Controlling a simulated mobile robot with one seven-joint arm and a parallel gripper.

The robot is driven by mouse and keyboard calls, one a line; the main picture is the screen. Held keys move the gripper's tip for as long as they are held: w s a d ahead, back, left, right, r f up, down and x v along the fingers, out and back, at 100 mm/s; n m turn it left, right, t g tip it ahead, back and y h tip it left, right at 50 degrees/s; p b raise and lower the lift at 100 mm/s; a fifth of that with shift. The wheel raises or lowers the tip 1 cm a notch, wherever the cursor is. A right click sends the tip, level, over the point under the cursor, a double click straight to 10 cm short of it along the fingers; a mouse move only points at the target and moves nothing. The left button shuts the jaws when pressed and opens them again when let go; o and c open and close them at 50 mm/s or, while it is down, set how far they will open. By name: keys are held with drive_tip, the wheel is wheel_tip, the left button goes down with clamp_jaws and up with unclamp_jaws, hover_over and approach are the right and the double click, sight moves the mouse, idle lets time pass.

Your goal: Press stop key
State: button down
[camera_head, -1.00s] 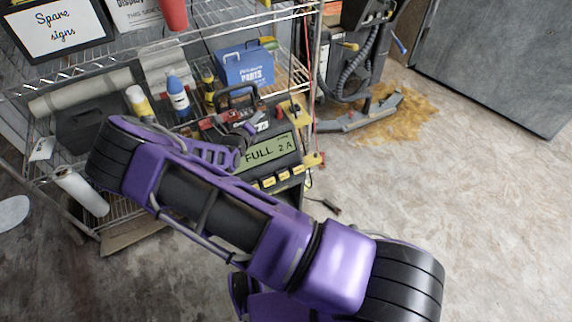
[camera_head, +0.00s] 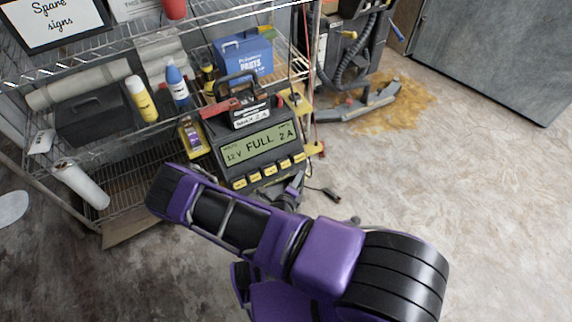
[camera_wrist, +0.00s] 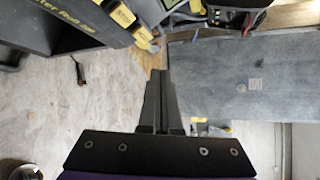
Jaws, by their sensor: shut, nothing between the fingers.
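A dark battery charger (camera_head: 225,160) stands on the shelf, its lit display (camera_head: 258,144) reading "12 V FULL 2 A". A row of yellow keys (camera_head: 270,171) runs below the display; their labels are too small to read, so I cannot tell which is stop. In the wrist view, some yellow keys (camera_wrist: 122,15) show at the top, left of the fingertips. My gripper (camera_head: 298,179) is just below the right end of the key row in the head view and looks apart from it. In the wrist view my gripper (camera_wrist: 158,73) is shut and empty.
A wire shelf (camera_head: 130,160) holds yellow (camera_head: 142,100) and blue (camera_head: 177,86) bottles and a blue parts box (camera_head: 245,57). Red and black cables hang by its right post. A floor machine (camera_head: 350,60) stands behind. The floor at the right is clear.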

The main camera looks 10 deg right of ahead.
sight(289, 162)
drive_tip(key=w+a+f+b, duration=0.2)
drive_tip(key=w+f+b, duration=0.2)
drive_tip(key=w, duration=0.3)
drive_tip(key=shift+f+b, duration=0.3)
drive_tip(key=shift+b, duration=0.15)
drive_tip(key=shift+w+a, duration=0.1)
drive_tip(key=shift+a, duration=0.05)
idle(1.6)
drive_tip(key=shift+w+a+f, duration=0.1)
drive_tip(key=shift+w+f, duration=0.1)
drive_tip(key=shift+w, duration=0.1)
drive_tip(key=shift+w+a+f, duration=0.1)
drive_tip(key=shift+w+f, duration=0.15)
drive_tip(key=shift+w, duration=0.1)
idle(0.8)
drive_tip(key=shift+s+r, duration=0.1)
drive_tip(key=shift+s+d+r+p, duration=0.2)
drive_tip(key=shift+s+r+p, duration=0.15)
drive_tip(key=shift+s+p, duration=0.35)
drive_tip(key=shift+r, duration=0.1)
